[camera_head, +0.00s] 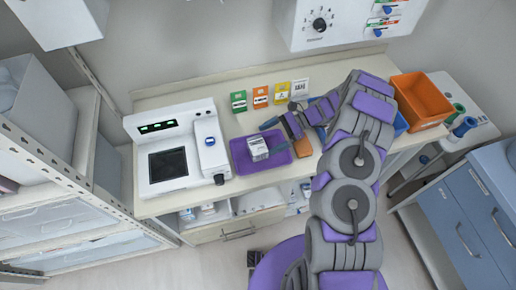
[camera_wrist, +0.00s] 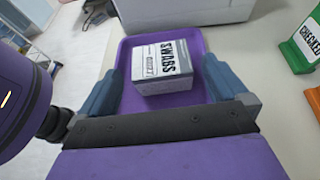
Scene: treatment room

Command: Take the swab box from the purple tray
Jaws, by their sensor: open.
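The swab box (camera_wrist: 162,68), a small white and grey carton marked SWABS, sits on the purple tray (camera_wrist: 200,40) in the wrist view. In the head view the swab box (camera_head: 257,147) is near the middle of the purple tray (camera_head: 240,165) on the counter. My gripper (camera_wrist: 167,80) is open, with one blue-grey finger on each side of the box in the wrist view. Gaps show between the fingers and the box. In the head view my gripper (camera_head: 268,135) is at the tray's upper right side, partly hidden by my arm.
A white device (camera_head: 175,150) with a dark screen stands left of the tray. Green (camera_head: 239,101), orange (camera_head: 260,97) and yellow (camera_head: 282,93) cards stand behind it. An orange bin (camera_head: 420,100) is at the right. A small brown item (camera_head: 302,148) lies right of the tray.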

